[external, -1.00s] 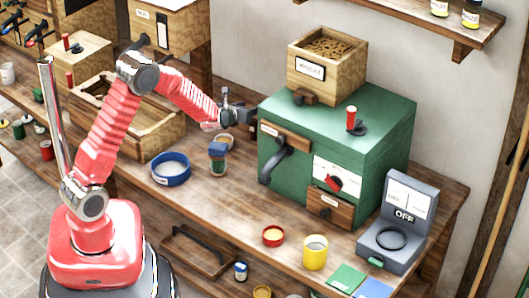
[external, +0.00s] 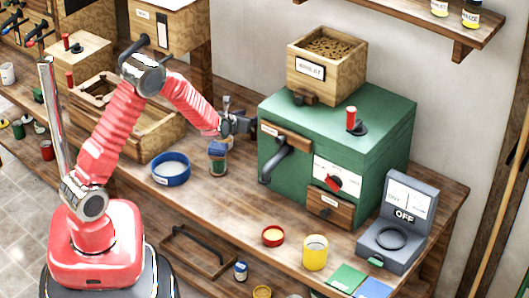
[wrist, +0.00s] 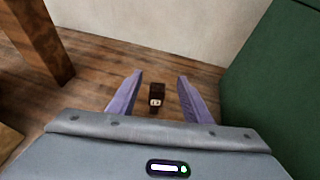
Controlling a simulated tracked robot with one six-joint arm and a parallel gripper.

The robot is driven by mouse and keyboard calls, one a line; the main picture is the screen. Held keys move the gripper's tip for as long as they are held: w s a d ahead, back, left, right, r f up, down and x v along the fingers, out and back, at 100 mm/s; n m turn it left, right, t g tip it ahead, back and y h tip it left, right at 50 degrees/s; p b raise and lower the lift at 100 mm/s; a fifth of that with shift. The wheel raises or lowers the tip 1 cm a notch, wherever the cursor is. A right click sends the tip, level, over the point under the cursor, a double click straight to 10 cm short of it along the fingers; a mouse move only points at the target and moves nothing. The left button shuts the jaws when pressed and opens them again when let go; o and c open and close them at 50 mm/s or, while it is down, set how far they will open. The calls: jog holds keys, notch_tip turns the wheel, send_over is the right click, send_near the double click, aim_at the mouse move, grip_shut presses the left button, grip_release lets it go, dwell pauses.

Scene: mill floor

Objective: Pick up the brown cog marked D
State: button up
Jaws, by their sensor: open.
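The wrist view shows a small dark brown object (wrist: 157,90) with a pale label on the wooden bench. It lies between my two fingers as seen from the wrist, and the letter on it is too small to read for sure. My gripper (wrist: 160,76) is open, with a finger on either side of the object and nothing held. I cannot tell how far above the object the fingers are. In the external view my gripper (external: 246,123) is at the left rear of the green machine. The brown object is hidden there.
The green machine (external: 340,130) stands close on the right, and it fills the right of the wrist view (wrist: 280,85). A wooden post (wrist: 38,40) is at left. A jar (external: 217,160) and a blue-rimmed dish (external: 170,169) stand in front of the gripper.

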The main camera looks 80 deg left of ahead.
notch_tip(320, 180, down, 4)
jog(key=shift+r, duration=0.1)
jog(key=shift+x, duration=1.05)
jog(key=shift+w+a, duration=0.25)
jog(key=shift+a, duration=0.1)
jog(key=shift+c, duration=0.7)
jog(key=c, duration=1)
jog(key=shift+o, duration=0.2)
jog(key=shift+r, duration=0.1)
notch_tip(320, 180, up, 10)
jog(key=shift+f, duration=0.1)
